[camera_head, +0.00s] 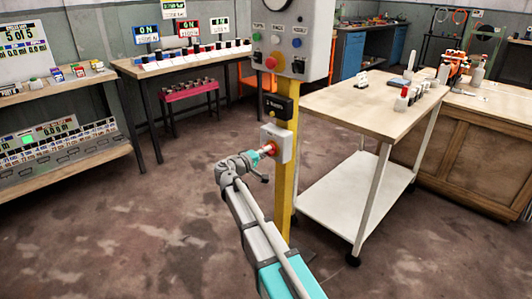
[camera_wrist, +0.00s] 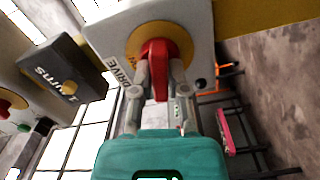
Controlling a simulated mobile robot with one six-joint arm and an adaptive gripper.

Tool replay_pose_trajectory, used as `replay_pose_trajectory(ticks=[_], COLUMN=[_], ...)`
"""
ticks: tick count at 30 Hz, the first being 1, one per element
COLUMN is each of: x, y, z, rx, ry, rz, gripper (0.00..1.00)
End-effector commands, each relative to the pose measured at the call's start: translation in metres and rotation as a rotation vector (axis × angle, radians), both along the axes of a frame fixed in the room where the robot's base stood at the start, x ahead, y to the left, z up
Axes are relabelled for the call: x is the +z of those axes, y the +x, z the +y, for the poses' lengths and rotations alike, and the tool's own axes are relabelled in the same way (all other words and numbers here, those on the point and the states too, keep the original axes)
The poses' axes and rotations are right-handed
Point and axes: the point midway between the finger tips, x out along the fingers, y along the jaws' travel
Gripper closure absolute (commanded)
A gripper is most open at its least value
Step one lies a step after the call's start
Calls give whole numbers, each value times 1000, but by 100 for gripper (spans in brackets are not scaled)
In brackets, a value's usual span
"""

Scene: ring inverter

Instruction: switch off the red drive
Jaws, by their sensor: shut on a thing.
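A grey switch box (camera_head: 281,137) is mounted low on a yellow post and shows up close in the wrist view (camera_wrist: 195,30). It has a yellow disc (camera_wrist: 133,40) with a red handle (camera_wrist: 153,52) and lettering that reads "DRIVE". My gripper (camera_wrist: 157,80) is shut on the red handle, one finger on each side; in the head view it reaches the box from the left (camera_head: 264,153). The fingers hide part of the handle. A red-framed sign (camera_head: 189,27) on the back bench appears to read "ON".
A dark box (camera_head: 278,106) sits just above on the same yellow post (camera_head: 286,190), under a grey button panel (camera_head: 290,45). A wooden-topped trolley (camera_head: 350,105) stands close on the right. The floor to the left is clear.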

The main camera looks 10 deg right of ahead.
Motion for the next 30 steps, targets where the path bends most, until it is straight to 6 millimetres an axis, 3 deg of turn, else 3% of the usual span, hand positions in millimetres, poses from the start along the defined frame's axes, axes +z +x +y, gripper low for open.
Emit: replay_pose_trajectory(ticks=[12,28,29,30], x=[-1,-1,-1,-1], y=[0,0,0,0], z=[0,0,0,0], rx=[0,0,0,0], ry=[-149,-172,-172,-172], rz=[190,218,218,218], gripper=[100,100,75,67])
